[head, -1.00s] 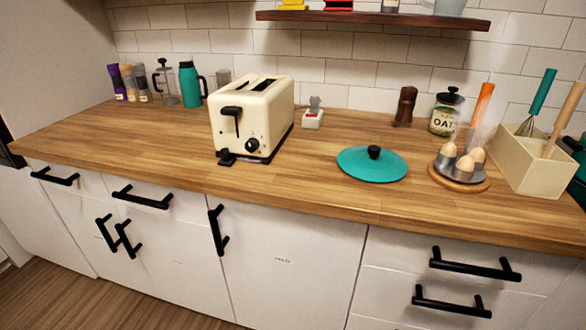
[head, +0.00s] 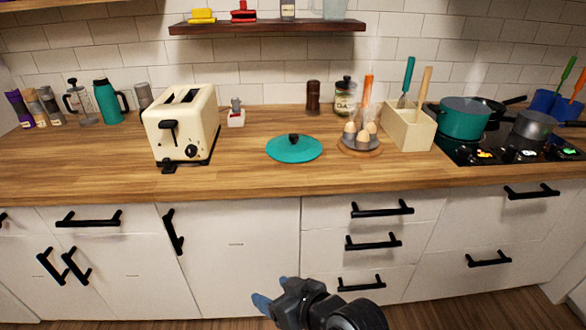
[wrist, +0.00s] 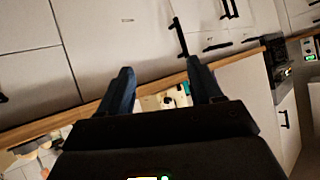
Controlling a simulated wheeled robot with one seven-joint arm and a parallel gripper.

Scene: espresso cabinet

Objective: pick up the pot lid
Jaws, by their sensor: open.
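The pot lid (head: 294,149) is a flat teal disc with a black knob. It lies on the wooden counter (head: 240,180), right of the cream toaster and left of the egg holder. My gripper (head: 270,301) shows low in the head view, in front of the cabinet doors. It is below counter height and well apart from the lid. In the wrist view its two dark blue fingers (wrist: 158,95) are spread, with nothing held between them. A small teal patch shows beside the right finger in the wrist view; I cannot tell what it is.
The cream toaster (head: 183,128) stands left of the lid. The egg holder (head: 360,143) and a utensil box (head: 407,127) stand to its right. Farther right is a stove (head: 505,151) with a teal pot (head: 464,119). The counter in front of the lid is clear. A shelf (head: 268,25) hangs above.

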